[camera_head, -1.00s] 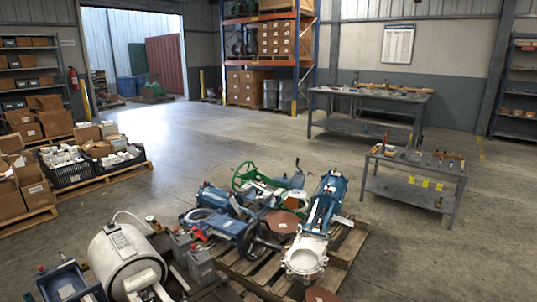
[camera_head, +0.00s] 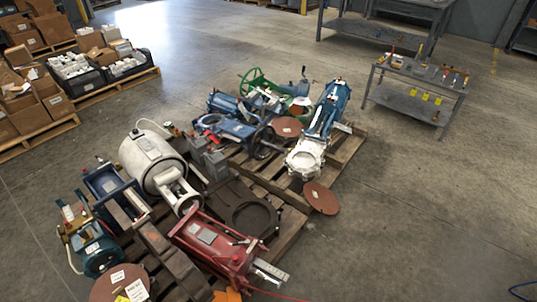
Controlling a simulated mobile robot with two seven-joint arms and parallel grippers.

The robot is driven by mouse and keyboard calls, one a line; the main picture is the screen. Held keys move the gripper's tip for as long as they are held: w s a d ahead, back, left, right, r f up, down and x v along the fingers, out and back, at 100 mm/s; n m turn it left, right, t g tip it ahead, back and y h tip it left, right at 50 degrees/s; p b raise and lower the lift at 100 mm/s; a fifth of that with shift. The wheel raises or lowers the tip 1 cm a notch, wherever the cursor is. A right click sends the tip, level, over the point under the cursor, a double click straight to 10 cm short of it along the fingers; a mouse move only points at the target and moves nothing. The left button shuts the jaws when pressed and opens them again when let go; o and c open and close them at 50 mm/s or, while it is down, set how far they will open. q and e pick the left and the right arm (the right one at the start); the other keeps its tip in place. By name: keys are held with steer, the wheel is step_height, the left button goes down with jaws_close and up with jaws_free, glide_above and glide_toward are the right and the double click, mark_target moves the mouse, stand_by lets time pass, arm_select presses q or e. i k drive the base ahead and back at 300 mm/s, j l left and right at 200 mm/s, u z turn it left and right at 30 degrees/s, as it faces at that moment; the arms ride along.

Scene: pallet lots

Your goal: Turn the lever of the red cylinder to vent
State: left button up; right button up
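A red cylinder (camera_head: 210,243) with a pale label on top lies at the front of the pallet group, at the bottom centre. A metal rod or plate (camera_head: 270,270) sticks out at its right end. A small orange piece (camera_head: 228,295) shows at the bottom edge below it. I cannot make out a lever on the cylinder or which way it is set. Neither of my grippers is in view.
A white tank (camera_head: 152,160), a blue pump (camera_head: 100,252) and a dark flange plate (camera_head: 243,208) crowd around the cylinder. A pallet (camera_head: 345,150) holds blue and white valves. A grey bench (camera_head: 413,103) stands right. Open floor (camera_head: 420,220) lies on the right.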

mark_target(247, 243)
steer(key=k+l+u, duration=0.35)
steer(key=l, duration=0.25)
steer(key=k+l+u, duration=0.4)
steer(key=l, duration=0.15)
